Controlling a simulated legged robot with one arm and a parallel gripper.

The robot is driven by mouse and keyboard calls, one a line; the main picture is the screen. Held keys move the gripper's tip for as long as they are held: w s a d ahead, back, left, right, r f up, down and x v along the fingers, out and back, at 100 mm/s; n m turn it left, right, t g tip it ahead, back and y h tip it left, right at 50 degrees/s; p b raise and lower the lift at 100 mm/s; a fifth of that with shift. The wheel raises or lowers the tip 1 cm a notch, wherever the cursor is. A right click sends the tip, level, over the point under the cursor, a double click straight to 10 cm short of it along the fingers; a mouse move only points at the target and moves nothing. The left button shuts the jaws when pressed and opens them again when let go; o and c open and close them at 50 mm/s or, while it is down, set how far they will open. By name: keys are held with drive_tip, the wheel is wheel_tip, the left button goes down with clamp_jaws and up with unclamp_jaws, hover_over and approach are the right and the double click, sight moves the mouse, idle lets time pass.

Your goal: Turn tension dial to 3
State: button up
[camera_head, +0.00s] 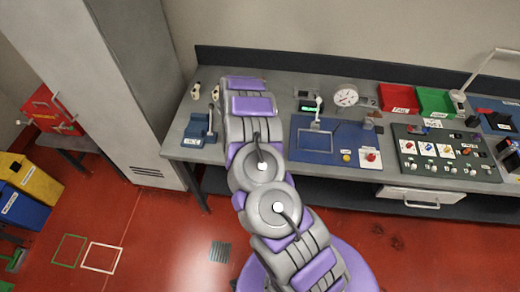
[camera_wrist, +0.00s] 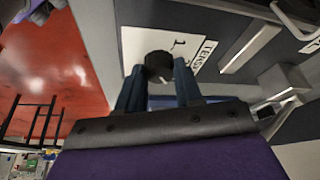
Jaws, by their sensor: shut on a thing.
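The tension dial (camera_wrist: 157,62) is a round black knob in the wrist view. It stands on a white label plate (camera_wrist: 188,42) with partly visible lettering that begins "TENSI" and the numbers 1 and 2. My gripper (camera_wrist: 158,74) has its two dark fingers on either side of the knob and is shut on it. A small light mark shows on the knob, but which number it points to cannot be told. A 3 is not visible. In the head view my arm covers the dial and the gripper.
A grey workbench (camera_head: 290,83) runs along the wall. On it are a blue board (camera_head: 315,155) with a lever, a round gauge (camera_head: 345,96), red (camera_head: 398,97) and green (camera_head: 434,101) bins and a switch panel (camera_head: 440,170). A tall grey cabinet (camera_head: 130,70) stands left.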

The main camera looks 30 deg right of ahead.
drive_tip(key=shift+w+f+m+b, duration=0.15)
drive_tip(key=shift+m+b, duration=0.25)
drive_tip(key=shift+b, duration=0.4)
drive_tip(key=shift+r, duration=0.2)
drive_tip(key=o, duration=1)
drive_tip(key=shift+g, duration=0.3)
drive_tip(key=v, duration=1.7)
drive_tip(key=shift+a, duration=0.15)
drive_tip(key=shift+r, duration=0.1)
